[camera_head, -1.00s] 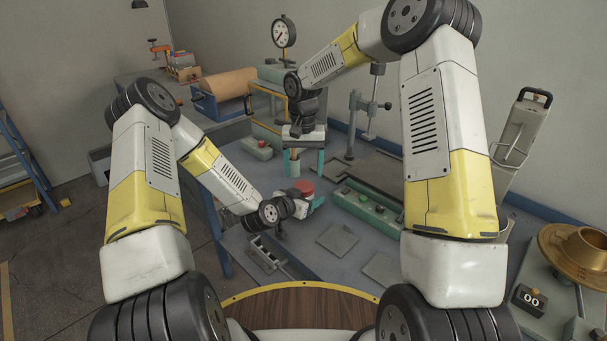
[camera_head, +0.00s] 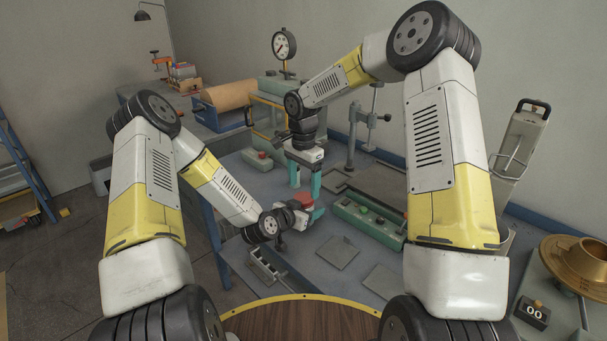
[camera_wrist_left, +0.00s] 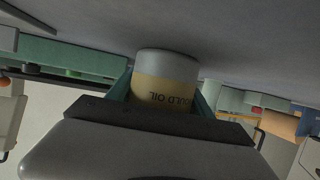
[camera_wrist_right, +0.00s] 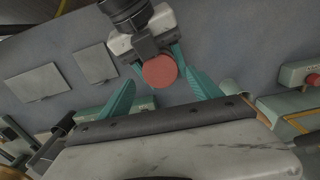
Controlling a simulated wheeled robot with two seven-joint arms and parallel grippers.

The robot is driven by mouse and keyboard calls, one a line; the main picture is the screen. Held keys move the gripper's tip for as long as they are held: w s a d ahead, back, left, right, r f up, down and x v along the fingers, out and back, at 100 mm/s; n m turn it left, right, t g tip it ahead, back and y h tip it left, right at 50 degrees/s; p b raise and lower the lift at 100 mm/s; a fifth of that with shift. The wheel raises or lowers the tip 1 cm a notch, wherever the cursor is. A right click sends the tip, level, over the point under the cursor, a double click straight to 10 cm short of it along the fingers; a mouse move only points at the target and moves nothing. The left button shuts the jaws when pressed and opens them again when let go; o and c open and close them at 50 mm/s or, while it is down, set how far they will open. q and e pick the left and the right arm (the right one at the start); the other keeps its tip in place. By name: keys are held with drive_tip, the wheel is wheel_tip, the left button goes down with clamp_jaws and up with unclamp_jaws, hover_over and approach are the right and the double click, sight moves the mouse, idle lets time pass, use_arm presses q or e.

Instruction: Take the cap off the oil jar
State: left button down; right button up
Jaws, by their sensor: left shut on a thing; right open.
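The oil jar (camera_wrist_left: 165,80) is grey with a cream label whose lettering appears upside down in the left wrist view. My left gripper (camera_head: 310,213) is shut on it, a teal finger on each side. The jar's red cap (camera_head: 301,199) is on top; it shows as a round red disc (camera_wrist_right: 160,71) in the right wrist view. My right gripper (camera_wrist_right: 158,90) is open and empty, pointing down just above the cap. The cap lies roughly between its teal fingers in that view, with no visible contact. In the head view its fingers (camera_head: 306,180) partly hide the cap's surroundings.
A green button box (camera_head: 368,220) stands right of the jar. A press column (camera_head: 365,130) and a dial gauge (camera_head: 284,44) stand behind. Flat grey plates (camera_head: 337,252) lie on the bench in front. A brass flanged part (camera_head: 580,262) is at far right.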

sight(304, 197)
drive_tip(key=shift+f, duration=1.8)
drive_tip(key=c, duration=1.5)
drive_tip(key=shift+o, duration=0.2)
drive_tip(key=n, duration=0.6)
drive_tip(key=shift+n, duration=0.4)
drive_tip(key=o, duration=1.5)
drive_tip(key=shift+o, duration=0.2)
drive_tip(key=shift+r, duration=0.1)
